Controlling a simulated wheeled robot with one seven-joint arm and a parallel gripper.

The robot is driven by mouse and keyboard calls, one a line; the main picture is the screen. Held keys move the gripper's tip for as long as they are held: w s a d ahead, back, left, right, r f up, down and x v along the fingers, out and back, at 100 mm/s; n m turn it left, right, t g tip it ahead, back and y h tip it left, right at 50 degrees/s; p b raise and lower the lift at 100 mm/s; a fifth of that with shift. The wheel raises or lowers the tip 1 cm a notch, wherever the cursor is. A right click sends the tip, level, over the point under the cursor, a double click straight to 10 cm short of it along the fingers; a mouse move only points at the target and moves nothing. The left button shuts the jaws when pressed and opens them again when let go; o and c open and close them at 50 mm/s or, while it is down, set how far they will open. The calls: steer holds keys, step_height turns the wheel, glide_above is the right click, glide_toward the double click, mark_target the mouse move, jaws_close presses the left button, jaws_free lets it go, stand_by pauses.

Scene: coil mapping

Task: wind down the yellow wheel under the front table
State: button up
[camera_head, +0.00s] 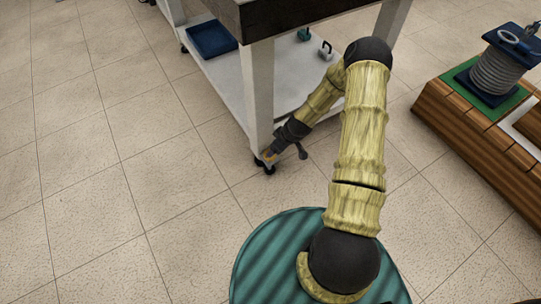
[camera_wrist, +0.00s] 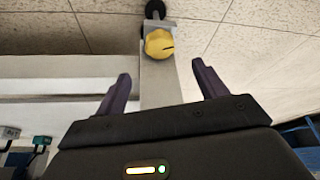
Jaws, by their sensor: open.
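The yellow wheel (camera_wrist: 159,44) shows in the wrist view, on the white table leg (camera_wrist: 160,85) close to the dark caster (camera_wrist: 154,9). In the head view a small bit of yellow (camera_head: 268,156) shows low on the front table leg (camera_head: 259,95), mostly hidden by my gripper. My gripper (camera_wrist: 160,85) is open, its two dark fingers spread on either side of the leg, with nothing between them touching. The wheel lies beyond the fingertips, roughly centred between them. In the head view my gripper (camera_head: 275,155) is low beside the leg's foot.
The table's white lower shelf (camera_head: 228,80) holds a blue tray (camera_head: 211,39) and small teal and grey items (camera_head: 325,50). A wooden pallet (camera_head: 470,125) with a grey coil (camera_head: 497,70) stands at the right. The tiled floor (camera_head: 90,190) at left is clear.

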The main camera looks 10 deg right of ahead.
steer(key=b+x, duration=0.3)
steer(key=x, duration=0.6)
steer(key=shift+b, duration=0.4)
steer(key=shift+a+f, duration=0.2)
steer(key=shift+f, duration=0.05)
steer(key=shift+d, duration=0.1)
steer(key=shift+c, duration=0.2)
steer(key=c, duration=0.9)
